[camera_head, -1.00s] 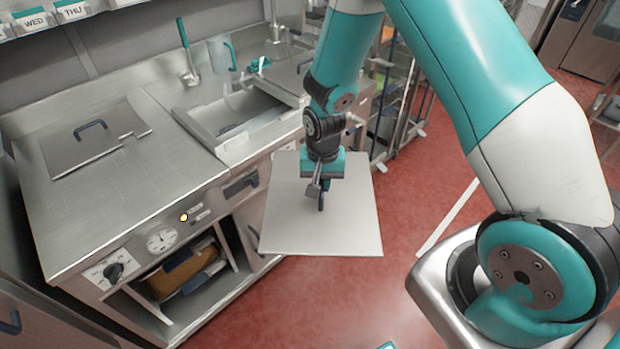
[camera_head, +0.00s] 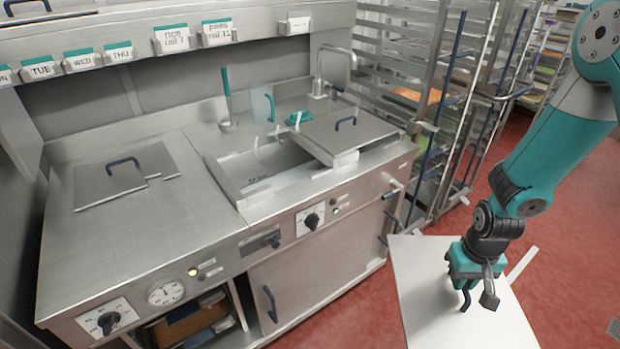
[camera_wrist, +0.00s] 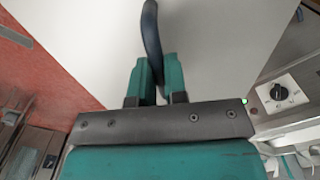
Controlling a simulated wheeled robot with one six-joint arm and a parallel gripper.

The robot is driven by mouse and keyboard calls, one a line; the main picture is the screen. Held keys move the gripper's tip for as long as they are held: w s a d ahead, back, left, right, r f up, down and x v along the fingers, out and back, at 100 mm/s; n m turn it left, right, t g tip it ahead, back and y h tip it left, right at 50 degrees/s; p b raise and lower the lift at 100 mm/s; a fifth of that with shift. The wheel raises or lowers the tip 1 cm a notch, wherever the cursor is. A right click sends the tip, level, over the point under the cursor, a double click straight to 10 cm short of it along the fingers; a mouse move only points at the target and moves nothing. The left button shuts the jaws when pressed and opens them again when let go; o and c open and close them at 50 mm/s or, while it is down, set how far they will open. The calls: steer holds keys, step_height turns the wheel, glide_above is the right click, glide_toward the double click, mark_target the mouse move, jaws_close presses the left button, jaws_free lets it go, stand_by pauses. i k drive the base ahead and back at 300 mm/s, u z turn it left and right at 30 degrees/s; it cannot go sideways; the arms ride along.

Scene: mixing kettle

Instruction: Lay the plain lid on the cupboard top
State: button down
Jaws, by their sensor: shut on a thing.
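The plain lid (camera_head: 435,295) is a flat pale rectangular plate with a dark blue arched handle. It hangs above the red floor at the lower right of the head view, to the right of the counter and apart from it. My gripper (camera_head: 470,282) is shut on the lid's handle. In the wrist view the teal fingers of my gripper (camera_wrist: 155,80) close around the blue handle (camera_wrist: 151,35), and the lid (camera_wrist: 220,40) fills much of the picture. The lid's lower edge runs out of the head view. I cannot tell which surface is the cupboard top.
A notched lid (camera_head: 125,178) with a blue handle lies on the left counter. A second steel lid (camera_head: 345,130) partly covers the open kettle basin (camera_head: 270,175). Tall rack trolleys (camera_head: 440,100) stand behind the lid. Labelled boxes (camera_head: 120,52) line the upper shelf. Red floor is clear at right.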

mark_target(152, 225)
steer(key=z, duration=1.7)
steer(key=k, duration=1.6)
steer(key=u, duration=1.95)
